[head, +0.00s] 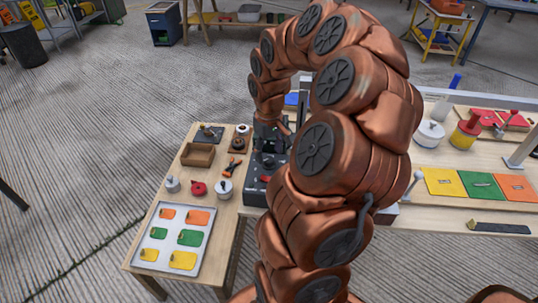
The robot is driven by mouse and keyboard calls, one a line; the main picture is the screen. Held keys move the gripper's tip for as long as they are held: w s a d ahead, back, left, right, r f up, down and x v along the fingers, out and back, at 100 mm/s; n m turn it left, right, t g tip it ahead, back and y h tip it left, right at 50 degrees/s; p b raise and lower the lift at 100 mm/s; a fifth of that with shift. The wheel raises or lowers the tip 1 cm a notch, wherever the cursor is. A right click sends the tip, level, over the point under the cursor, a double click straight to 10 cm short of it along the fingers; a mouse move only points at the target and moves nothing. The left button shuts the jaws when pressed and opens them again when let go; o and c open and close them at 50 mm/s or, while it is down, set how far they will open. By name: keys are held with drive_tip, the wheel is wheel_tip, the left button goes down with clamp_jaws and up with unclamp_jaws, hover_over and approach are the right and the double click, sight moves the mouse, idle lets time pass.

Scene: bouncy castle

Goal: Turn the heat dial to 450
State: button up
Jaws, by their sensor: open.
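A dark machine with a grey base (256,192) stands on the wooden table, left of my copper-coloured arm. Small round controls, one of them red, show on its front. I cannot tell which one is the heat dial, and no number such as 450 can be read. My arm hides the machine's right side. My gripper (269,134) is dark and small, pointing down over the machine's back part. It is open, though its fingers blend with the dark machine. I cannot tell whether it touches anything.
Left of the machine are a wooden box (197,155), orange-handled pliers (232,167), several small pots and a white tray (157,209) with coloured pieces. Yellow, green and orange sheets (482,187) lie on the right table, near a white jar (429,133).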

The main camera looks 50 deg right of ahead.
drive_tip(key=shift+f, duration=1.1)
drive_tip(key=shift+c, duration=0.4)
clamp_jaws()
